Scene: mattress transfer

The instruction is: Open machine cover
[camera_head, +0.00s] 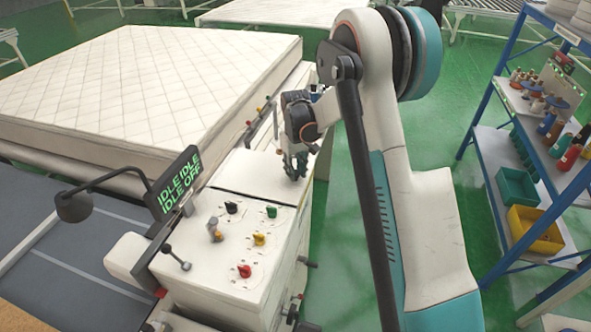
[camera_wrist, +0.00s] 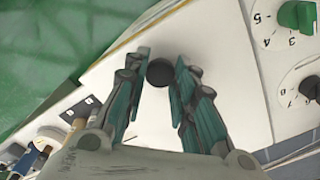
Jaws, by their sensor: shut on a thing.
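The machine (camera_head: 215,262) is a white cabinet in the middle of the head view. Its cover (camera_head: 240,172) is a flat white panel on top, lying flush, and it also fills the middle of the wrist view (camera_wrist: 225,65). A round black knob (camera_wrist: 160,73) sits on the cover between my fingers. My gripper (camera_head: 296,172) is low over the cover's right side, and its two teal-sided fingers flank the knob in the wrist view (camera_wrist: 161,62). It is shut on the knob. In the head view the gripper hides the knob.
A control panel with coloured knobs (camera_head: 244,271) lies in front of the cover. A display reading IDLE and OFF (camera_head: 172,182) stands to its left, beside a lamp (camera_head: 75,206). A quilted mattress (camera_head: 150,85) lies behind left. A blue shelf (camera_head: 495,100) stands right, with green floor between.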

